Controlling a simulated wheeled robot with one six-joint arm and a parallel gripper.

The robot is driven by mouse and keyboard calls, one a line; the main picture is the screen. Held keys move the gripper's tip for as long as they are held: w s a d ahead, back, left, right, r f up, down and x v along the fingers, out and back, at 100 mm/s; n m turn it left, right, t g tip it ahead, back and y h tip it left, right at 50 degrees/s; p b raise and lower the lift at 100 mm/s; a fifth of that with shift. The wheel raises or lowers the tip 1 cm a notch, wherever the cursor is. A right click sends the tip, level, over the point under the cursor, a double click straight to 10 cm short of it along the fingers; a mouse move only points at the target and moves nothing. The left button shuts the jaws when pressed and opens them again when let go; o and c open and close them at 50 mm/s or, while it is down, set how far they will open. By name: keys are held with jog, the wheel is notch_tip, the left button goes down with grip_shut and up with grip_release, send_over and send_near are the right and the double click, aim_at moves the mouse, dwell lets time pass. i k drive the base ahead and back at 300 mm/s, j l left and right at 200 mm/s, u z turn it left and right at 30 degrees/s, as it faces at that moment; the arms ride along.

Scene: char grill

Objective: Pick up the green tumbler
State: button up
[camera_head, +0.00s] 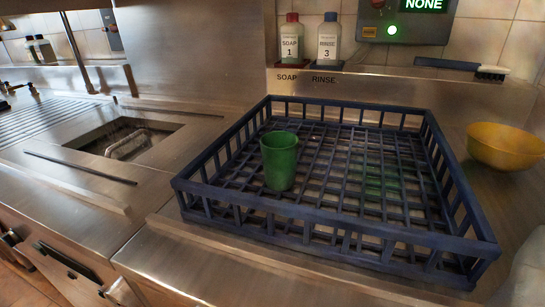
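The green tumbler (280,163) stands upright inside a dark blue slatted rack (330,225). It is in the left part of the rack, close to the front-left rail. The tumbler's open rim faces up, and its base rests on the rack's grid floor. My gripper cannot be made out in this view. Nothing is seen touching the tumbler.
A yellow bowl (503,146) sits right of the rack. Soap (290,40) and rinse (328,42) bottles stand on a ledge behind. A brush (462,67) lies on the back ledge. A steel counter with a recessed basin (125,138) is at left.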

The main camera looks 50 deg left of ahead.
aim_at(279, 149)
jog(key=j+u, duration=0.1)
jog(key=u, duration=0.9)
jog(key=k+j, duration=0.05)
